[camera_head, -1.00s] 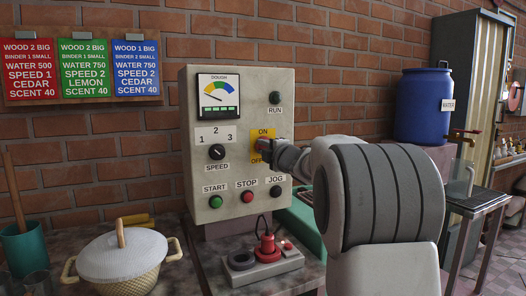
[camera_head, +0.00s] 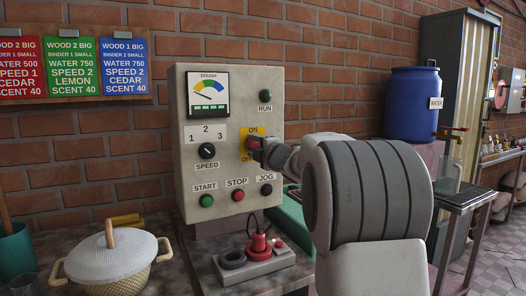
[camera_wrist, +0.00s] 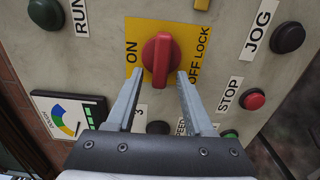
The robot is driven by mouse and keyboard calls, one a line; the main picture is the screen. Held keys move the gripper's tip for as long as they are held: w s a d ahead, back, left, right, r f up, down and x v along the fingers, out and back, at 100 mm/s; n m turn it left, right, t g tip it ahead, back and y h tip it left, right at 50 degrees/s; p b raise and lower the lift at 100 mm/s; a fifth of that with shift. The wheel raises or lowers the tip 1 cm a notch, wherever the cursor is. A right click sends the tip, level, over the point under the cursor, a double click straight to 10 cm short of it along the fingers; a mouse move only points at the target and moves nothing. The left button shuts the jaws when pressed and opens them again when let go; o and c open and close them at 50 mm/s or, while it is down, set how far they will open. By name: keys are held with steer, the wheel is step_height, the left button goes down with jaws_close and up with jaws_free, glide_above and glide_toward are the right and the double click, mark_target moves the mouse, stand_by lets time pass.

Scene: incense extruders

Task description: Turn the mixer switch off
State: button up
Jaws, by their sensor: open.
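The mixer switch is a red rotary knob (camera_wrist: 161,58) on a yellow plate (camera_wrist: 198,36) marked ON and OFF LOCK. In the wrist view the knob's grip runs up and down, with ON to its left and OFF LOCK to its right. The switch (camera_head: 252,143) also shows on the control panel (camera_head: 226,100) in the head view, partly covered by my gripper (camera_head: 260,150). My gripper (camera_wrist: 159,76) is open in the wrist view. Its fingertips lie on either side of the knob's lower end, with gaps visible on both sides.
START (camera_head: 206,201), STOP (camera_head: 238,196) and JOG (camera_head: 266,189) buttons sit below the switch. The speed dial (camera_head: 207,151) is to its left. A red pendant control (camera_head: 259,245) and a lidded pot (camera_head: 112,258) stand below. A blue water barrel (camera_head: 412,105) stands at right.

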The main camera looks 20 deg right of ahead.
steer(key=s+p, duration=0.2)
steer(key=s, duration=1.5)
steer(key=shift+d, duration=0.3)
steer(key=shift+s+f, duration=0.1)
